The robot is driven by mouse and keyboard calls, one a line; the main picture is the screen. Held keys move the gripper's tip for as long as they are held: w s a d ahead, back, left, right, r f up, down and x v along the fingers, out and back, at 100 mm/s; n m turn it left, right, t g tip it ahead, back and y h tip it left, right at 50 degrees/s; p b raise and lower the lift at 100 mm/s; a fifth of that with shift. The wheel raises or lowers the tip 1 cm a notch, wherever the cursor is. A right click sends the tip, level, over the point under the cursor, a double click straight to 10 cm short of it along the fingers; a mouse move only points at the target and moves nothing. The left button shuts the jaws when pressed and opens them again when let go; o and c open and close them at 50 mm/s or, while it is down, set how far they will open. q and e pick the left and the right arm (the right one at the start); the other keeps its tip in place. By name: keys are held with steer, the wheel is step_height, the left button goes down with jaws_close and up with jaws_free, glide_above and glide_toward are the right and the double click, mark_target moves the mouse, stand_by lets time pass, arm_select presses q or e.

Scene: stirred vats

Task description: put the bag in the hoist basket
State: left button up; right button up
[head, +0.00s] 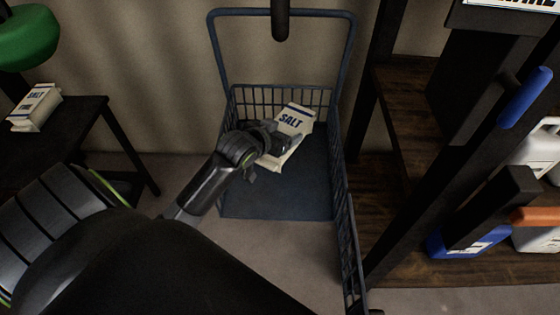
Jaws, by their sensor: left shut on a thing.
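A white paper bag marked SALT (294,122) is held in my left gripper (280,143), which is shut on it. The bag is tilted and shows over the floor of the blue hoist basket (275,205). I cannot tell whether the bag touches the basket floor. The basket has mesh walls at the back and right and a tall blue frame behind. Its front is low or open. My right gripper is not in view.
Another salt bag (36,107) lies on a dark table (75,125) at the left. A green round object (25,38) is above it. A wooden shelf (400,215) with blue and white jugs (470,240) stands close at the right. A dark rod hangs above the basket.

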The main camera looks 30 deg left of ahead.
arm_select(q)
steer(key=shift+w+a+f+n+y+b, duration=0.2)
steer(key=shift+a+f+n+y, duration=0.15)
steer(key=shift+f, duration=0.25)
steer(key=shift+w+a+f+n+y+b, duration=0.15)
steer(key=shift+a+f+n+y, duration=0.15)
steer(key=shift+f, duration=0.25)
step_height(320, 180, down, 6)
steer(key=shift+a+r+b, duration=0.1)
steer(key=shift+a+b, duration=0.05)
steer(key=shift+b, duration=0.35)
steer(key=shift+f, duration=0.25)
step_height(320, 180, down, 3)
steer(key=shift+r+b, duration=0.1)
steer(key=shift+b, duration=0.2)
steer(key=shift+f, duration=0.45)
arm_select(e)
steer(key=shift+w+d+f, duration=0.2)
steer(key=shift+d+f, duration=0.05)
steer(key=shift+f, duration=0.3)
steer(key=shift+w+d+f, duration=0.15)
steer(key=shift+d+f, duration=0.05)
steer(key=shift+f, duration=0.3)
arm_select(q)
steer(key=shift+f, duration=0.1)
steer(key=o, duration=1.8)
steer(key=shift+s+f, duration=0.1)
steer(key=shift+s, duration=0.05)
steer(key=shift+c, duration=0.2)
